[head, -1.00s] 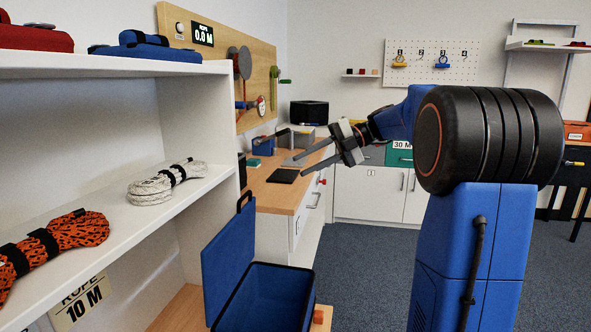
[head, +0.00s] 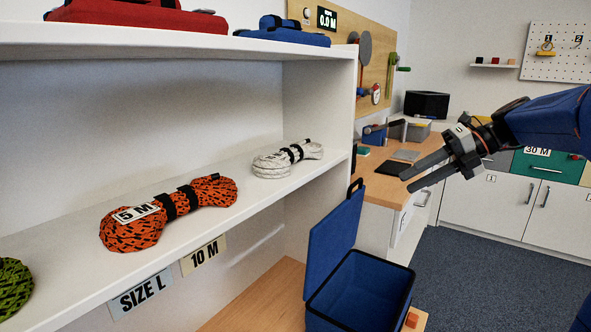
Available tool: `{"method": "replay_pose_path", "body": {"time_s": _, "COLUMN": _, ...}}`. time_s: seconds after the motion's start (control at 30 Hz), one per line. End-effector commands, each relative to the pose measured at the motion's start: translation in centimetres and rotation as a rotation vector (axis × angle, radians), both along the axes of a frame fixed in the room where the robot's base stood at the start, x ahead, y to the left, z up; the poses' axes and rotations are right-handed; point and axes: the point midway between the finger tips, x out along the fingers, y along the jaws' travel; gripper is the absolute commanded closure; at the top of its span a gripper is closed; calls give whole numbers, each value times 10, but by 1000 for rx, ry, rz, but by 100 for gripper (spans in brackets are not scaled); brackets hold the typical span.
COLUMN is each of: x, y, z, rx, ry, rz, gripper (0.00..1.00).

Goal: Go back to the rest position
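My gripper (head: 405,182) is at the right of the head view, held in the air in front of the workbench. Its two dark fingers point left and slightly down. They are spread apart with nothing between them. My blue arm reaches in from the right edge. The gripper touches nothing that I can see.
A shelf (head: 75,285) at left holds an orange rope coil (head: 165,218), a white rope coil (head: 287,160) and part of a green coil (head: 12,285). An open blue box (head: 360,290) stands below. The workbench (head: 385,192) is behind. Grey floor (head: 465,275) is clear at right.

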Motion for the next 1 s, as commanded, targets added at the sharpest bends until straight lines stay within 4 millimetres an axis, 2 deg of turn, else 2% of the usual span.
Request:
{"method": "replay_pose_path", "body": {"time_s": 0.03, "x": -14, "y": 11, "z": -7, "rx": -53, "ry": -69, "rz": 60, "gripper": 72}}
{"method": "replay_pose_path", "body": {"time_s": 0.2, "x": -54, "y": 32, "z": -36, "rx": -240, "ry": -311, "rz": 290, "gripper": 72}}
{"method": "replay_pose_path", "body": {"time_s": 0.43, "x": -108, "y": 47, "z": -76, "rx": -478, "ry": -620, "rz": 666, "gripper": 72}}
{"method": "replay_pose_path", "body": {"time_s": 0.7, "x": -168, "y": 48, "z": -123, "rx": -716, "ry": -947, "rz": 1193, "gripper": 72}}
{"method": "replay_pose_path", "body": {"time_s": 1.0, "x": -225, "y": 35, "z": -172, "rx": -904, "ry": -1243, "rz": 1884, "gripper": 72}}
